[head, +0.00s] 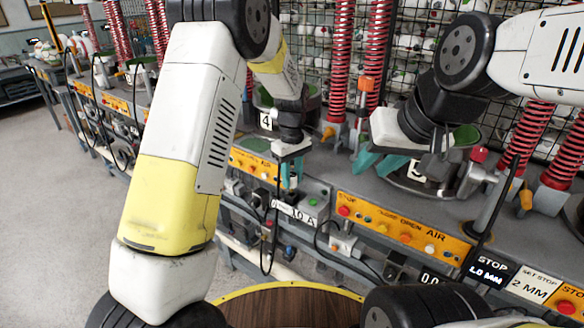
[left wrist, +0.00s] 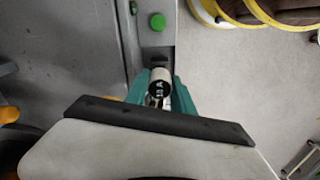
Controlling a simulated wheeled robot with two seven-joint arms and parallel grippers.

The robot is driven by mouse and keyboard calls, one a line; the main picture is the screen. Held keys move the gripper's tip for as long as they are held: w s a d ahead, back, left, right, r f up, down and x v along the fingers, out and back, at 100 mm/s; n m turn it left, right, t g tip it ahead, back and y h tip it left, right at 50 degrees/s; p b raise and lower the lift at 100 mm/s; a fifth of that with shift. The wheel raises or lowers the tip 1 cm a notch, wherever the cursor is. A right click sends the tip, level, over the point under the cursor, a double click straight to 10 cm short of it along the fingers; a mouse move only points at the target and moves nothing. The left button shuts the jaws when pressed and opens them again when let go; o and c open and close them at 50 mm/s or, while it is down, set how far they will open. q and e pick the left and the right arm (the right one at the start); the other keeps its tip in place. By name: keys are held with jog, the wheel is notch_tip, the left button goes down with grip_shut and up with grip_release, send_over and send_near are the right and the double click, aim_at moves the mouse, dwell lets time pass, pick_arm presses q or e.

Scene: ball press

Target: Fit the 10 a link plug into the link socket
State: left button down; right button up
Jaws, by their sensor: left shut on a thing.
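My left gripper (head: 291,178) is down at the front panel of the bench, near a white label reading 10 A (head: 304,214). In the left wrist view its teal fingers (left wrist: 160,92) are shut around a small black and white plug (left wrist: 159,82) with lettering on its end. The fingers mostly hide the plug in the head view. I cannot make out the link socket or tell whether the plug touches it. My right gripper (head: 374,162) has teal fingers pointing down-left above the bench, near a press station; its opening is unclear.
A green button (left wrist: 157,22) is on the panel close to the plug. An orange strip with buttons (head: 405,236) runs along the bench front. Dark cables (head: 268,240) hang below the panel. A round wooden-topped table with a yellow rim (head: 290,284) stands in front.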

pick_arm(q)
jog(key=shift+f, duration=0.2)
jog(key=shift+f, duration=0.3)
jog(key=shift+f, duration=0.2)
dwell(0.4)
jog(key=shift+f, duration=0.25)
jog(key=shift+f, duration=0.15)
dwell(0.3)
jog(key=c, duration=1)
grip_release()
